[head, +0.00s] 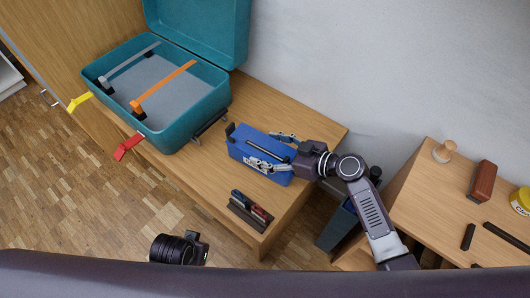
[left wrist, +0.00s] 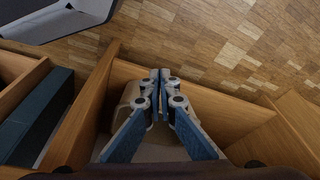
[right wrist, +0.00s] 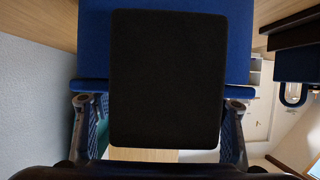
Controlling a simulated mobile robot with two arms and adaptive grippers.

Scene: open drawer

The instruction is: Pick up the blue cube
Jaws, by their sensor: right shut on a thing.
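The blue cube shows in the head view as a blue box (head: 244,147) with dark parts on top, on the wooden cabinet top. My right gripper (head: 266,150) reaches it from the right, with one finger along each side, shut on it. In the right wrist view the blue box (right wrist: 165,86) fills the upper middle between the fingers, and a black flat piece covers most of it. I cannot tell whether it is lifted. My left gripper (left wrist: 162,80) is shut and empty, above a wooden compartment.
A teal open case (head: 185,125) with grey and orange straps stands left of the box. A dark holder (head: 247,213) with small tools lies near the front edge. A second wooden surface (head: 425,200) with several small items is at the right.

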